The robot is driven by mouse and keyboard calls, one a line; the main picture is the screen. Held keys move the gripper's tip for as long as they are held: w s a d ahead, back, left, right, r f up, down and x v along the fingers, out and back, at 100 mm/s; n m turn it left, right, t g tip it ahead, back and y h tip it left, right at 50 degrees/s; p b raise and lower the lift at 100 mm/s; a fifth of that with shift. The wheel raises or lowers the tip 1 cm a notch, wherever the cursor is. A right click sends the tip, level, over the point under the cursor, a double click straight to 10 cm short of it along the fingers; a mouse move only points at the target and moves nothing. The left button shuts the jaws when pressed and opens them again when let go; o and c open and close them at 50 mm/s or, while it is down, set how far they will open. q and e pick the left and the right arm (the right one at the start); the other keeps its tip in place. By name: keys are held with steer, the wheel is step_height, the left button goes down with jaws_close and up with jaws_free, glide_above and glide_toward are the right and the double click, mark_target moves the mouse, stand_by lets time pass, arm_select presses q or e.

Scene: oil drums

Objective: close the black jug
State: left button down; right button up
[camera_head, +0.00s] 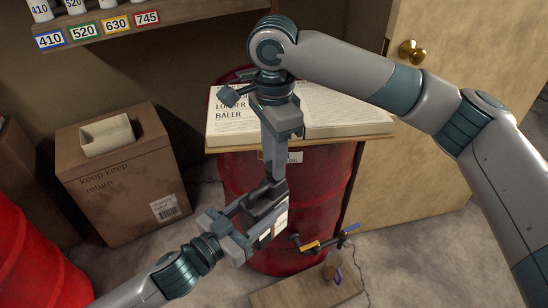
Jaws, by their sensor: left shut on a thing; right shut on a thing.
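The black jug (262,204) is held up in front of the red drum, tilted, with a pale label patch on its lower right side. My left gripper (246,232) comes from the lower left and is shut on the jug's lower body. My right gripper (271,181) points down from above. Its fingers are shut at the dark top of the jug, apparently on the cap. The fingers hide the cap and the jug's mouth, so I cannot tell how the cap sits.
A red drum (330,190) bears a board with an open book (330,118). A brown box (120,190) with an opening stands left, near another red drum (30,260). A labelled shelf (170,15) is above. A wooden block (310,290) and small tools lie below. A door stands right.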

steer(key=shift+m, duration=1.1)
steer(key=o, duration=1)
steer(key=shift+r, duration=2.25)
steer(key=shift+c, duration=0.4)
